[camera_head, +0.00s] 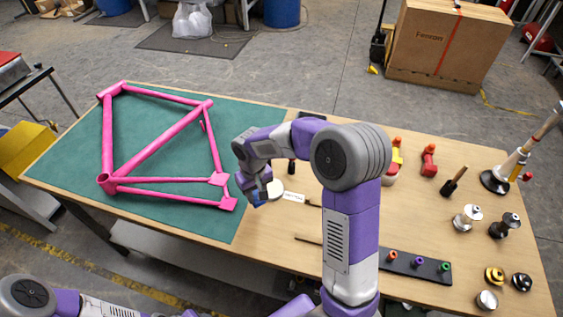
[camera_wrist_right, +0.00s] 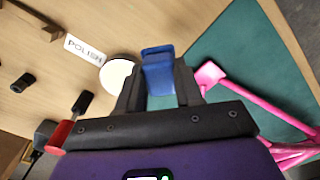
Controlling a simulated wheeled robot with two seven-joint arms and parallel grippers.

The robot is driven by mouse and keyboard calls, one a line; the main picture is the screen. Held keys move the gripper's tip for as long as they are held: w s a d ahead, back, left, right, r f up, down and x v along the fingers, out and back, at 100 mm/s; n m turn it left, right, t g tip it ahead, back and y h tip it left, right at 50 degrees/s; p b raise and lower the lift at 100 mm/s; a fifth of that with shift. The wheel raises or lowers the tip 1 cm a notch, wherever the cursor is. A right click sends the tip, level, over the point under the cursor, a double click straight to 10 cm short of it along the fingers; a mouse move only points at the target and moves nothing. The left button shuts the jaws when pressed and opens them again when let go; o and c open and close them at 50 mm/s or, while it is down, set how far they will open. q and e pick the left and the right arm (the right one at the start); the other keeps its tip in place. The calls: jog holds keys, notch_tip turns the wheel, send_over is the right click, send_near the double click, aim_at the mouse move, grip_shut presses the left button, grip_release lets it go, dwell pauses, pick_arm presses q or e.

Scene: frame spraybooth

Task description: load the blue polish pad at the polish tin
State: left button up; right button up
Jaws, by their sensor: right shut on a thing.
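The blue polish pad (camera_wrist_right: 158,72) is between the fingers of my right gripper (camera_wrist_right: 160,85), which is shut on it. In the head view the pad (camera_head: 257,203) shows as a small blue patch under the right gripper (camera_head: 258,194). The polish tin (camera_wrist_right: 117,74) is a round, white-topped thing just left of the pad in the wrist view. In the head view the tin (camera_head: 275,187) is close to the right of the gripper, partly hidden. I cannot tell whether pad and tin touch. My left gripper is out of view; only left arm links show.
A label reading POLISH (camera_wrist_right: 85,50) lies beside the tin. A pink bicycle frame (camera_head: 160,146) lies on the green mat (camera_head: 80,150), its near corner close to my right gripper. Hand tools, spools and a dark rack (camera_head: 415,266) occupy the table's right side.

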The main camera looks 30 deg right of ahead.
jog(key=w+d+r+p, duration=0.2)
jog(key=w+d+r, duration=0.15)
jog(key=d, duration=0.35)
jog(key=shift+w+d+f+b, duration=0.1)
jog(key=shift+f+b, duration=0.7)
jog(key=shift+f, duration=0.25)
jog(key=shift+w+d+f+b, duration=0.1)
jog(key=shift+w+f+b, duration=0.05)
jog(key=shift+f+b, duration=0.8)
jog(key=shift+w+d+f+b, duration=0.1)
jog(key=shift+f+b, duration=0.6)
jog(key=shift+f, duration=0.45)
jog(key=shift+f+b, duration=0.35)
jog(key=shift+f, duration=0.2)
jog(key=shift+r, duration=0.1)
notch_tip(320, 180, up, 7)
jog(key=p, duration=0.5)
jog(key=shift+p, duration=0.35)
jog(key=shift+a, duration=0.1)
